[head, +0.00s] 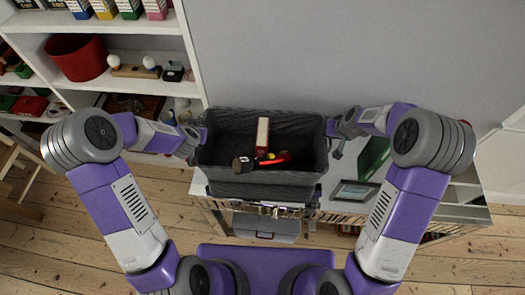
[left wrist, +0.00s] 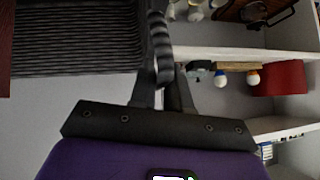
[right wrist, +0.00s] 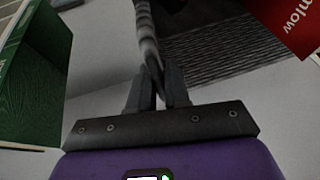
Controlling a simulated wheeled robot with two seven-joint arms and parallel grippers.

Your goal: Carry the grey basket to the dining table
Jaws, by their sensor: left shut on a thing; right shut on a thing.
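The grey basket (head: 310,152) is between my two arms in the head view, above or on a white low cabinet; I cannot tell whether it touches the top. Inside it are a white and red box (head: 262,135) and a dark and red torch-like item (head: 243,163). My left gripper (head: 194,142) is shut on the basket's left side. In the left wrist view its fingers (left wrist: 167,85) pinch the ribbed rim. My right gripper (head: 335,138) is shut on the right side. In the right wrist view its fingers (right wrist: 156,85) pinch the rim. The dining table is not in view.
A white shelf unit (head: 150,30) with a red bin (head: 77,58) and bulbs stands at the left. A picture frame (head: 355,193) and a green box (head: 374,158) are on the white cabinet (head: 325,205) at the right. A wooden chair (head: 15,165) is at the left edge. Floorboards are bare at lower left.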

